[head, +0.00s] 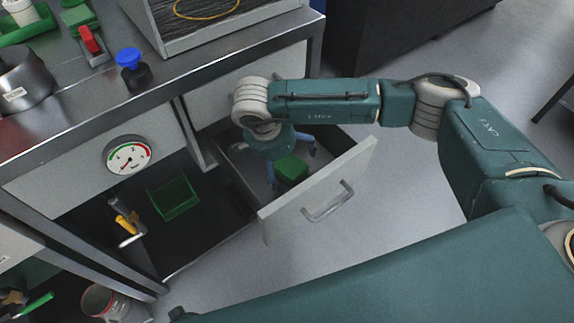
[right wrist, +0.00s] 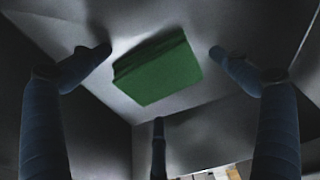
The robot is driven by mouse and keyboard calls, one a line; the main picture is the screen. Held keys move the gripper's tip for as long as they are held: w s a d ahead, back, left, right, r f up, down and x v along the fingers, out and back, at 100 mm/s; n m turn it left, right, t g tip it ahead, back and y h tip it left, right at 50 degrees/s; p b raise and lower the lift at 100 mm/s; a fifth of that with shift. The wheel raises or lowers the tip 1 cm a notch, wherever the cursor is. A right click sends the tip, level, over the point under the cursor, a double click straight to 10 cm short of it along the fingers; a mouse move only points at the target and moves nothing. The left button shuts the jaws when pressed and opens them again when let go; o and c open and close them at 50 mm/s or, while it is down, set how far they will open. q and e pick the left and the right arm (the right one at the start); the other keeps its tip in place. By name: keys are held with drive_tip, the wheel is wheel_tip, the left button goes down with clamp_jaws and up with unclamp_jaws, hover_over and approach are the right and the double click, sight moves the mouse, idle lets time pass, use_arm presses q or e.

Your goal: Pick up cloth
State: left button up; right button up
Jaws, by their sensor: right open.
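The cloth (head: 291,170) is a folded green block lying on the floor of the open drawer (head: 321,190). In the right wrist view the cloth (right wrist: 157,70) lies between and beyond my fingers, with none seen touching it. My right gripper (head: 288,165) reaches down into the drawer from above. Its blue fingers are spread open and empty in the right wrist view (right wrist: 160,75). The wrist hides part of the drawer's inside in the head view. My left gripper is not in view.
The drawer front with its handle (head: 328,203) stands out from the cabinet. The worktop above carries a blue-capped knob (head: 130,60), a red-topped item (head: 90,40) and a metal cylinder (head: 25,80). A green bin (head: 174,198) sits in the open bay left of the drawer.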

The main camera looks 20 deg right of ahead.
sight(286, 164)
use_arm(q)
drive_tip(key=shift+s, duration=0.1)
use_arm(e)
drive_tip(key=c, duration=1.4)
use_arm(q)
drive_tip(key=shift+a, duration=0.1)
use_arm(e)
drive_tip(key=shift+r, duration=0.2)
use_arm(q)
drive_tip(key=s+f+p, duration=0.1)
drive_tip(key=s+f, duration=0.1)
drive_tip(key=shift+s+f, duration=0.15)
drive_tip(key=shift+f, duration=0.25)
use_arm(e)
wheel_tip(286, 164, up, 20)
drive_tip(key=shift+f, duration=0.1)
